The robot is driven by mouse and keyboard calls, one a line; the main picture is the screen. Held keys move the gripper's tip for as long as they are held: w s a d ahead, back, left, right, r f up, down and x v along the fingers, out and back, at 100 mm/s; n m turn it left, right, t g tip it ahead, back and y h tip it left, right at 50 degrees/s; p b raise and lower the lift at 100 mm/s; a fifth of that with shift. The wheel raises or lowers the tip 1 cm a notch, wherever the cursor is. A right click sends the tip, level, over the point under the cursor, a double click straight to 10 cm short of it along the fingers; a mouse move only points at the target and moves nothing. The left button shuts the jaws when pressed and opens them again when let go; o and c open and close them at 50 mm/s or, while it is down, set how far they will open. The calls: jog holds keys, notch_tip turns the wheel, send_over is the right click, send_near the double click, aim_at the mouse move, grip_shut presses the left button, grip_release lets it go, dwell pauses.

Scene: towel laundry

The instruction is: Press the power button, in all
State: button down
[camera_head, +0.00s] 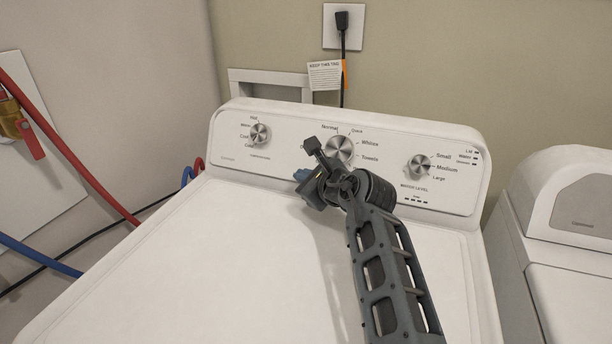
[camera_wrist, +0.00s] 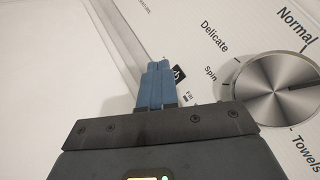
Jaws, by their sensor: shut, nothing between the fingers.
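The power button (camera_wrist: 177,74) is a small black square with a white power symbol on the washer's control panel (camera_head: 283,141). It shows in the wrist view just right of my fingertips, partly covered by them. In the head view my arm and gripper hide it. My gripper (camera_wrist: 158,66) has blue fingers shut together with nothing between them. Its tips are at the panel beside the button; I cannot tell whether they touch it. In the head view the blue fingers (camera_head: 302,175) show at the panel's lower edge, left of the middle dial.
The middle cycle dial (camera_wrist: 283,88) sits close right of my fingers. It also shows in the head view (camera_head: 339,149), between a left dial (camera_head: 259,134) and a right dial (camera_head: 419,166). The washer lid (camera_head: 240,255) is clear. Another white machine (camera_head: 570,215) stands at right.

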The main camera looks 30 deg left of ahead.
jog(key=shift+w+f, duration=0.1)
jog(key=shift+w+a+b, duration=0.1)
jog(key=shift+w+b, duration=0.2)
jog(key=shift+b, duration=0.05)
jog(key=shift+w+f+b, duration=0.25)
jog(key=shift+w+b, duration=0.05)
jog(key=shift+b, duration=0.05)
dwell(0.8)
jog(key=shift+s+r+p, duration=0.15)
jog(key=shift+r+p, duration=0.05)
jog(key=shift+p, duration=0.15)
jog(key=shift+s+r, duration=0.1)
jog(key=shift+s+r+p, duration=0.15)
jog(key=shift+s+p, duration=0.2)
jog(key=shift+p, duration=0.6)
jog(key=shift+s, duration=0.1)
